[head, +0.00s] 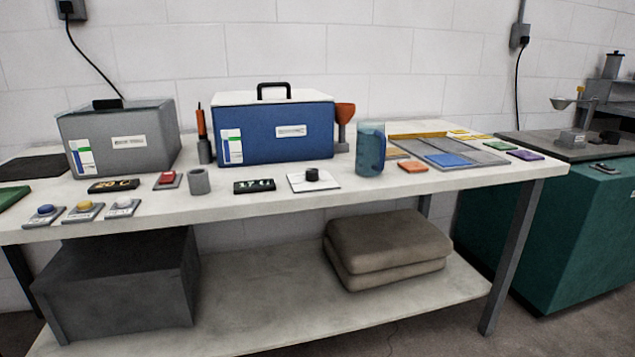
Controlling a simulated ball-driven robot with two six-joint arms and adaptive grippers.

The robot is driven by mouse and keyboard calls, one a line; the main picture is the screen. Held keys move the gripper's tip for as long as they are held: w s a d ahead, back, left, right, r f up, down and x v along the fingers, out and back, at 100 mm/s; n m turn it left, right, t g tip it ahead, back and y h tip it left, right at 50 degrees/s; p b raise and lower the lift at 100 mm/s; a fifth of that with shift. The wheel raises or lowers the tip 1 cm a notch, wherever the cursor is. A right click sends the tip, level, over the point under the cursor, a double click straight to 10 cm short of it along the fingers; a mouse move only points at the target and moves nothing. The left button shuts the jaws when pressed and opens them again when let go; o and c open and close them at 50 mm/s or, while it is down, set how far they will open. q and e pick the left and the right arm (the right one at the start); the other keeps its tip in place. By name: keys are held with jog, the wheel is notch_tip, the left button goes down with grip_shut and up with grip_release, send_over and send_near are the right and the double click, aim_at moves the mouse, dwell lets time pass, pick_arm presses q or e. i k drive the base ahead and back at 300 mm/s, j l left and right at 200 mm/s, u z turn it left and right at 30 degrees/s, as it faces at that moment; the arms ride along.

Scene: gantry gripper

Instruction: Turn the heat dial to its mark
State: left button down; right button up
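The dial is a small black knob (312,174) on a white square plate (322,185), lying on the white tabletop in the head view, right of the middle. Its mark and the way the knob points are too small to make out. A black display (254,186) with pale digits, which seem to read 17, lies to its left. Another display (113,185) with orange characters, perhaps 20 C, lies further left. Neither of my grippers shows in the head view.
A blue box (275,135) stands behind the dial, a blue translucent cup (370,160) to its right. A grey cup (199,182), red button (167,178) and several coloured buttons (84,210) are to the left. The table's front edge is close to the dial.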

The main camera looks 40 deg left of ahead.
aim_at(312, 175)
jog(key=u, duration=0.75)
